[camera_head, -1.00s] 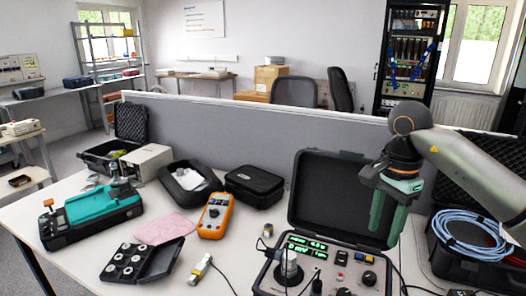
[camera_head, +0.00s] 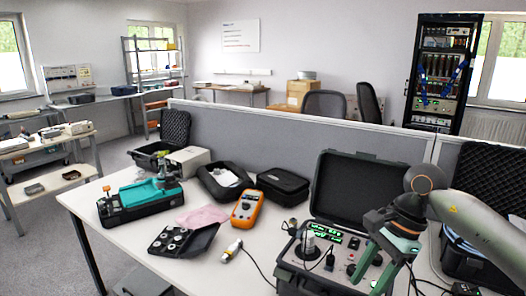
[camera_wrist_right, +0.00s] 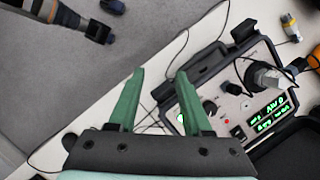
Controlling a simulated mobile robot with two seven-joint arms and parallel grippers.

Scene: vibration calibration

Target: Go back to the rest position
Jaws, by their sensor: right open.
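My right gripper (camera_head: 385,268) comes in from the right in the head view, pointing down over the front right of the open calibrator case (camera_head: 365,190). In the right wrist view its two green fingers (camera_wrist_right: 160,72) are apart with nothing between them. The case's panel (camera_wrist_right: 235,120), with lit green displays and a grey cylinder (camera_wrist_right: 265,77) on it, lies to the right of the fingers there. Whether the fingers touch the case cannot be told.
On the white table (camera_head: 215,275) stand an orange multimeter (camera_head: 246,208), a teal device (camera_head: 140,200), a tray of round parts (camera_head: 180,238), a pink cloth (camera_head: 203,216) and black cases (camera_head: 283,184). A grey partition (camera_head: 280,140) runs behind. Open floor (camera_head: 40,245) lies left.

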